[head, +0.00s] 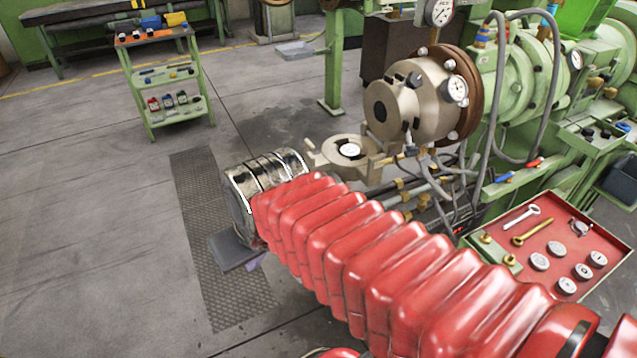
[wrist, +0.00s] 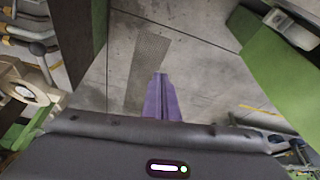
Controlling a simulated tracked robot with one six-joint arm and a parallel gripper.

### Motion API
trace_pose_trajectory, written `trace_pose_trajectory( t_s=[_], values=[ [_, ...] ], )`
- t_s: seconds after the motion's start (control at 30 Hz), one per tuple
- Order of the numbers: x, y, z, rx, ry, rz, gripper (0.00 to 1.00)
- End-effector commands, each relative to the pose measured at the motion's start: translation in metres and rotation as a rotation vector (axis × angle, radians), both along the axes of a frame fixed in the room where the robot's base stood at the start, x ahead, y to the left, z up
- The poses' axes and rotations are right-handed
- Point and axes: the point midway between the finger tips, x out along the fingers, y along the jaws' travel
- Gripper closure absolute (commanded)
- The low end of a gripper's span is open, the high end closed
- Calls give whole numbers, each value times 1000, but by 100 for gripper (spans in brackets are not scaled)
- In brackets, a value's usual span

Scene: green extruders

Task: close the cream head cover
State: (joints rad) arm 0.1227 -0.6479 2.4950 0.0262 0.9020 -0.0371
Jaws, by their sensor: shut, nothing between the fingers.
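The cream head cover (head: 328,147) is a round cream disc with a white round piece at its centre. It hangs open, lying roughly flat at the lower left of the cream extruder head (head: 405,95). The cover also shows at the left edge of the wrist view (wrist: 14,92). My gripper (wrist: 160,76) has purple fingers that are shut together and empty, pointing down at the floor. In the head view only a bit of purple finger (head: 256,262) shows under my wrist, left of and nearer than the cover. My arm hides most of the gripper.
Hoses and pipes (head: 425,180) run below the head. A red tray (head: 515,236) with tools and round discs stands at the right. A green trolley (head: 166,88) stands at the back left. The floor around the dark mat (head: 190,185) is open.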

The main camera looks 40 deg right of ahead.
Motion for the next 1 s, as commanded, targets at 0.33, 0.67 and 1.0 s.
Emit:
trace_pose_trajectory(
  t_s=[0.33, 0.67, 1.0],
  values=[
    [-2, -31, -65, 135, 237, -210, 100],
    [-10, -35, -117, 355, 445, -419, 100],
    [-12, -24, -156, 661, 629, -654, 100]
  ],
)
